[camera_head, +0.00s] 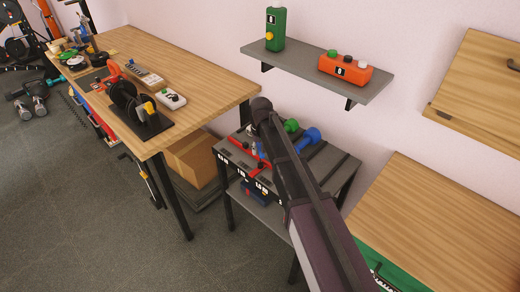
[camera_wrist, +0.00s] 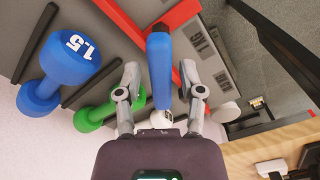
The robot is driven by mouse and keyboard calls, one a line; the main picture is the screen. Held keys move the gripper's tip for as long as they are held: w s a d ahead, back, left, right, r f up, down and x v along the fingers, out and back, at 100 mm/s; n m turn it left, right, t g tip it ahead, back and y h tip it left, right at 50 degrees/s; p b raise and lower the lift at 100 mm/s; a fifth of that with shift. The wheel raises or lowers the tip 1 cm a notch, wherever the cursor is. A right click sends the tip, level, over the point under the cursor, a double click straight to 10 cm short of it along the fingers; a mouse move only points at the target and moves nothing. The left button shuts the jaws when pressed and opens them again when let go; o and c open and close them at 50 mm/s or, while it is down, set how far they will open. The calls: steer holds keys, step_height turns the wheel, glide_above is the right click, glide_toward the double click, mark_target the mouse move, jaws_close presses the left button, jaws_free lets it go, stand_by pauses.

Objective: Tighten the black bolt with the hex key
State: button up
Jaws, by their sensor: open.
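My gripper (camera_wrist: 160,75) is open in the wrist view, with one finger on each side of a blue-handled tool (camera_wrist: 159,68). The handle lies between the fingers, with visible gaps on both sides. A pale metallic part shows at its lower end, near my palm. I cannot tell whether this tool is the hex key. In the head view my arm covers part of the small grey rack, and the fingertips are hard to make out. I cannot pick out the black bolt in either view.
The rack (camera_head: 232,153) holds a blue dumbbell (camera_head: 308,139), a green dumbbell (camera_head: 291,125) and red strips. A wooden workbench (camera_head: 205,80) with a black device (camera_head: 130,103) stands left. A wall shelf (camera_head: 300,67) is above. Another wooden top (camera_head: 460,225) is at right.

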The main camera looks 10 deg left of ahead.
steer(key=shift+f+b, duration=0.65)
steer(key=shift+f, duration=0.25)
jaws_close()
